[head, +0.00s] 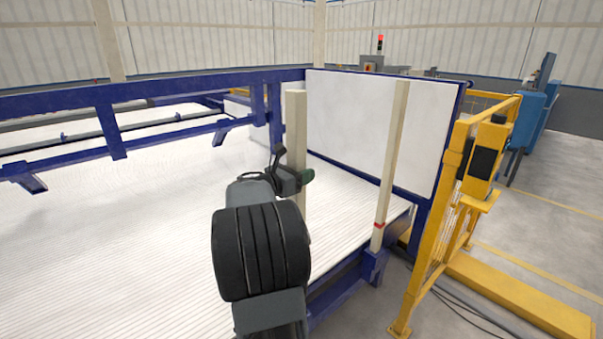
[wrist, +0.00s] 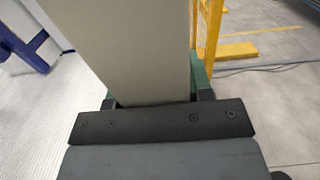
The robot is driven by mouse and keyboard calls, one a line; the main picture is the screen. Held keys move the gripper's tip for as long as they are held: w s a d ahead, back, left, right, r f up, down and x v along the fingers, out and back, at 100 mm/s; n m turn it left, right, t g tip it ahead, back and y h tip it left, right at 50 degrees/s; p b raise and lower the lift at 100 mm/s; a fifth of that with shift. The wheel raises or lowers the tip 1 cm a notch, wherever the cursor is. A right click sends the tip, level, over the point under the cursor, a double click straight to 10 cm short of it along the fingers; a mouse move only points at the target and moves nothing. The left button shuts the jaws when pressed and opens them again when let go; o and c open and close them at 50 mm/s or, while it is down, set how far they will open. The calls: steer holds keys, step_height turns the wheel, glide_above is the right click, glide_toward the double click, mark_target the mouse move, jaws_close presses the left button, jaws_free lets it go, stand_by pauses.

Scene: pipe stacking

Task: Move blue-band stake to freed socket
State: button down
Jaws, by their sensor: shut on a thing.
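A tall pale beige stake (head: 296,125) stands upright in my gripper (head: 298,177). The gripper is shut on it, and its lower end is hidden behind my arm. No blue band shows on the visible part. In the wrist view the same stake (wrist: 140,50) fills the space between the green fingers of my gripper (wrist: 157,92). A second pale stake (head: 394,140) with a red band (head: 379,225) stands to the right, slightly tilted, in a blue socket (head: 374,265) at the rack's edge. I cannot make out an empty socket.
A white ribbed pipe bed (head: 110,240) spreads left and behind. A blue frame (head: 180,90) crosses the back, and a white panel (head: 340,115) stands behind the stakes. A yellow guard post (head: 445,220) and yellow floor beam (head: 520,300) stand right. Grey floor beyond is mostly clear.

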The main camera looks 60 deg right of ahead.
steer(key=shift+r, duration=0.15)
steer(key=c, duration=0.7)
jaws_free()
steer(key=shift+o, duration=1.2)
steer(key=b+v, duration=0.1)
steer(key=v, duration=1.3)
